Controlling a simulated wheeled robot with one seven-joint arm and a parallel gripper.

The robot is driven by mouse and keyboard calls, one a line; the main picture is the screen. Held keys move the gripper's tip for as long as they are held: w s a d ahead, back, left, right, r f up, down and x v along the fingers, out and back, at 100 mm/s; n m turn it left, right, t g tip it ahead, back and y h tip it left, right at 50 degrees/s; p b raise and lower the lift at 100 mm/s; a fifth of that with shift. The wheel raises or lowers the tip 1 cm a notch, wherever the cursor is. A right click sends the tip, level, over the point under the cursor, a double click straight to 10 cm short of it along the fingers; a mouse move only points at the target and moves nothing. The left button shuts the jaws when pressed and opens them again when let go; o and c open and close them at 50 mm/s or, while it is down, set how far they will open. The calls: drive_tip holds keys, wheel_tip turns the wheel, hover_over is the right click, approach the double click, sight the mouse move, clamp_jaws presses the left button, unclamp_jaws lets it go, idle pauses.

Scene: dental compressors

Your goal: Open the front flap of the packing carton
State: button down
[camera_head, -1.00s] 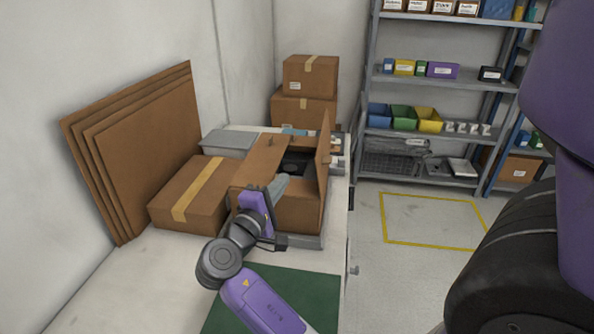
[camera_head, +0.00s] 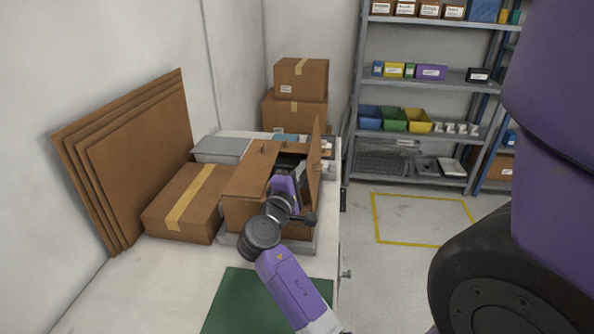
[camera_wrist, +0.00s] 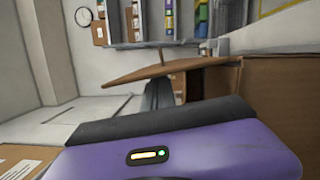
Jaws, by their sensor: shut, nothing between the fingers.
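The packing carton (camera_head: 240,213) stands on the worktop in the head view, with its top partly open. Its left flap (camera_head: 252,172) slopes over the left of the opening and has a small tab. Its right flap (camera_head: 316,155) stands nearly upright. My gripper (camera_head: 298,170) is shut and empty, over or in the opening between these flaps. I cannot tell whether it touches the carton. My arm hides part of the carton's front, and I cannot make out the front flap. The wrist view shows a tilted brown flap (camera_wrist: 160,71) beyond my purple gripper body.
A taped carton (camera_head: 180,205) lies left of the packing carton, and flat cardboard sheets (camera_head: 130,155) lean on the wall. A grey box (camera_head: 220,149) and stacked cartons (camera_head: 297,95) are behind. A green mat (camera_head: 235,300) lies in front. Shelving (camera_head: 420,75) stands at the back right.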

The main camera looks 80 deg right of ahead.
drive_tip(key=s+m, duration=0.1)
drive_tip(key=m, duration=0.2)
drive_tip(key=shift+s+r+y, duration=0.3)
drive_tip(key=shift+s, duration=0.05)
drive_tip(key=shift+d, duration=0.1)
